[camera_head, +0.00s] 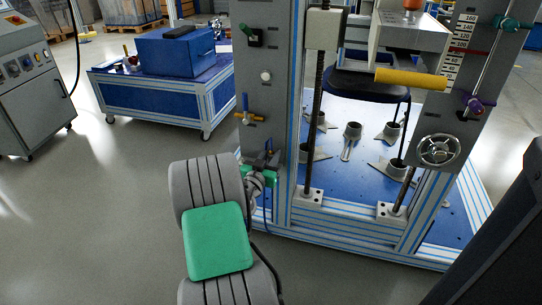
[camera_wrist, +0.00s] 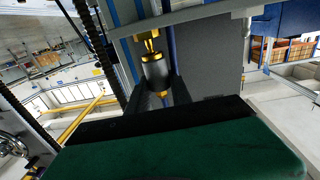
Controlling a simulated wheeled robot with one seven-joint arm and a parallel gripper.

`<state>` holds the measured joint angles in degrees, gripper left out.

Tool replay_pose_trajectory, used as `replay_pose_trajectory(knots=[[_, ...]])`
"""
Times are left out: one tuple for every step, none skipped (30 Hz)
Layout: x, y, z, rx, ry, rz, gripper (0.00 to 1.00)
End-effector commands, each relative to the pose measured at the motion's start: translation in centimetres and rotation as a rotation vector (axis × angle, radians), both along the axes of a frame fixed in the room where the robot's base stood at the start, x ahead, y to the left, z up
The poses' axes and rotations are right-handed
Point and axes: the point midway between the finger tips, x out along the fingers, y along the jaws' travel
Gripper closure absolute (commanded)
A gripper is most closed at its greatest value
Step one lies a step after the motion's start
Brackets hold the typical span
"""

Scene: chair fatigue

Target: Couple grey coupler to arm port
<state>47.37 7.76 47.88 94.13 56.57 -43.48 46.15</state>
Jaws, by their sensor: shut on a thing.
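The grey coupler (camera_wrist: 155,70) is a dark grey cylinder in the wrist view, tilted slightly in the picture. My gripper (camera_wrist: 160,88) has its dark fingers shut on it. A brass fitting (camera_wrist: 151,42), which looks like the arm port, is at the coupler's upper end. They look touching or very close; I cannot tell whether they are joined. In the head view my gripper (camera_head: 269,160) is at the lower part of the rig's left grey column (camera_head: 265,130). There the coupler and the port are too small and hidden to make out.
The column carries a green-handled valve (camera_head: 253,38), a white knob (camera_head: 265,76) and a yellow-and-blue valve (camera_head: 247,108). The test rig's blue bed (camera_head: 345,178) lies to the right, with a handwheel (camera_head: 439,150) beyond. A blue workbench (camera_head: 165,95) stands behind left. The left floor is clear.

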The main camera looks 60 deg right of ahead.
Motion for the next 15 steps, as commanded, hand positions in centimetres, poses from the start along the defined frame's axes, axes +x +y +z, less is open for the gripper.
replay_pose_trajectory(knots=[[0.0,0.0,-0.2,-0.001,0.000,0.000,1.00],[0.0,0.0,-0.3,0.000,0.000,0.000,1.00],[0.0,0.0,-0.3,0.000,0.000,0.000,1.00],[0.0,0.0,-0.4,0.000,0.000,0.000,1.00],[0.0,0.0,-0.5,0.000,0.000,0.000,1.00],[0.0,0.0,-0.5,0.000,0.000,0.000,1.00],[0.0,0.0,-0.6,0.000,0.000,0.000,1.00],[0.0,0.0,-0.7,0.000,0.000,0.000,1.00],[0.0,0.0,-0.8,0.000,0.000,0.000,1.00],[0.0,0.0,-0.9,0.000,0.000,0.000,1.00],[0.0,0.0,-1.0,0.000,0.000,0.000,1.00],[0.0,0.0,-1.1,0.000,0.000,0.000,1.00],[0.0,0.0,-1.1,0.000,-0.001,0.000,1.00],[0.0,0.0,-1.2,0.000,-0.001,0.000,1.00],[0.0,0.0,-1.3,0.000,-0.001,0.000,1.00]])
